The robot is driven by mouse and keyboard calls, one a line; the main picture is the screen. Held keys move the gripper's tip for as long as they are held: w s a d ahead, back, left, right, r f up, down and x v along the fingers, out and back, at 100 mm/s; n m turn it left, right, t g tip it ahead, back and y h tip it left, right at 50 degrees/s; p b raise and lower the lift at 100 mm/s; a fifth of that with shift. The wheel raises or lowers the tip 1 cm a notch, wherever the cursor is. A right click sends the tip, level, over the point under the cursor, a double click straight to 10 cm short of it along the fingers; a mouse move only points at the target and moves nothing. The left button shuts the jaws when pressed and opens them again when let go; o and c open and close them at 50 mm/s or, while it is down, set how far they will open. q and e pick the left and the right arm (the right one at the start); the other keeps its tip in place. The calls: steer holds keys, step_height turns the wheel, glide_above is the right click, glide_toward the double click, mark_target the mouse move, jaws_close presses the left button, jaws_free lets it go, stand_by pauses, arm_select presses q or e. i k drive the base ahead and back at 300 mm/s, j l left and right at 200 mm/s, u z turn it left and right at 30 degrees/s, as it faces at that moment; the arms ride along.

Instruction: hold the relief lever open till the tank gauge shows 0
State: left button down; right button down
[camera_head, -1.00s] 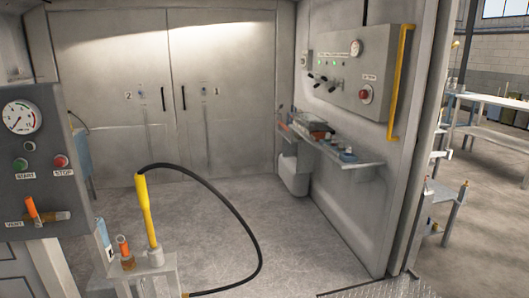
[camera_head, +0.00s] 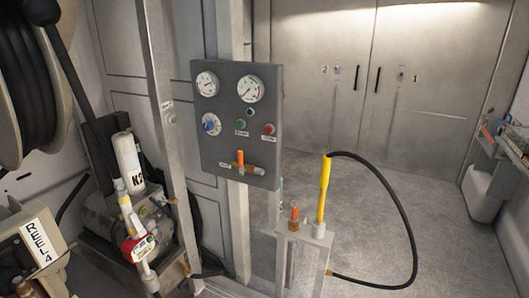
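A dark control panel (camera_head: 208,140) stands left of centre. An orange lever (camera_head: 240,158) sits upright on a brass valve near its lower edge, beside a small label. A second orange-topped brass fitting (camera_head: 294,213) is on the grey stand at lower centre. I cannot tell which is the relief lever. Two white dials sit at the panel's top, a left gauge (camera_head: 207,84) and a right gauge (camera_head: 250,89); which is the tank gauge and their readings are too small to tell. Neither of my grippers is in view.
A yellow handle (camera_head: 324,190) with a black hose stands on the grey stand (camera_head: 310,247). A hose reel (camera_head: 30,75) and a pump unit with a red-and-white nozzle (camera_head: 138,246) crowd the left. The floor (camera_head: 370,180) right of the panel is mostly clear.

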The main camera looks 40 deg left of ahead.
mark_target(174, 200)
steer(key=j+u, duration=0.1)
steer(key=u, duration=0.75)
steer(key=i+j+u, duration=0.1)
steer(key=u, duration=0.35)
